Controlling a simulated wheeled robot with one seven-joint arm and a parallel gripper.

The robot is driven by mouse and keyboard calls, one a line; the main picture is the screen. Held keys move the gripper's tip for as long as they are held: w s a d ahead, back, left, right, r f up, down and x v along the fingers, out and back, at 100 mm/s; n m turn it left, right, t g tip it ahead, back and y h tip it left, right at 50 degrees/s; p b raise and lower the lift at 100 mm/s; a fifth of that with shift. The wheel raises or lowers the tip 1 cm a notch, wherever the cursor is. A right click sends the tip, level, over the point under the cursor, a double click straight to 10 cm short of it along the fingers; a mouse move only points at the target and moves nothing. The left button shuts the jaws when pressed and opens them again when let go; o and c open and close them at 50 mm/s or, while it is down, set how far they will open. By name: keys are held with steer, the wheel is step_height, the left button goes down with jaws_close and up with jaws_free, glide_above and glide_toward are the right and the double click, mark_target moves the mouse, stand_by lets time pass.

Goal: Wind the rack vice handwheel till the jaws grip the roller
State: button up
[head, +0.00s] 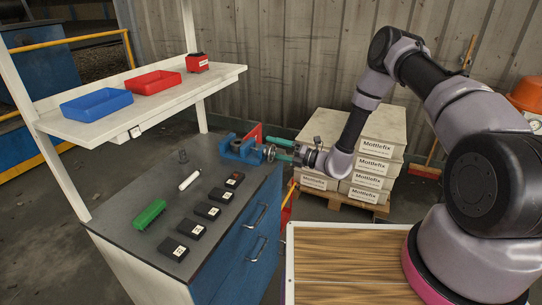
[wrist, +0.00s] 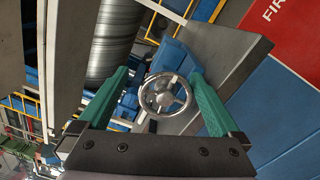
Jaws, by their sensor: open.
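The blue vice (head: 232,149) stands at the far right corner of the grey bench. Its silver handwheel (head: 269,153) faces my gripper (head: 273,149). In the wrist view the spoked handwheel (wrist: 165,98) sits between my two green fingers, with a visible gap on each side. My gripper (wrist: 159,74) is open and holds nothing. The vice body (wrist: 172,60) shows behind the wheel. A small dark round shape shows at the vice in the head view; I cannot tell whether it is the roller or how the jaws sit on it.
The bench (head: 150,195) carries a white cylinder (head: 190,180), a green block (head: 149,214) and several black boxes. A shelf (head: 150,95) above holds a blue tray (head: 96,105) and a red tray (head: 152,82). Stacked Mottlefix boxes (head: 372,145) stand behind my wrist.

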mark_target(269, 158)
steer(key=shift+n+g, duration=0.3)
steer(key=s+d+f, duration=0.2)
steer(key=shift+s+f, duration=0.2)
steer(key=shift+s, duration=0.1)
steer(key=n, duration=0.2)
steer(key=s+n, duration=0.1)
steer(key=n, duration=0.1)
steer(key=shift+a, duration=0.1)
steer(key=shift+s+d+r+n, duration=0.15)
steer(key=shift+s+d+n, duration=0.1)
steer(key=shift+n, duration=0.55)
steer(key=shift+s+n, duration=0.1)
steer(key=shift+n, duration=0.6)
steer(key=n, duration=0.5)
steer(key=shift+s+a+r+n, duration=0.2)
steer(key=shift+s+a+n, duration=0.05)
steer(key=shift+a+n, duration=0.15)
steer(key=n, duration=0.6)
steer(key=shift+s+a, duration=0.3)
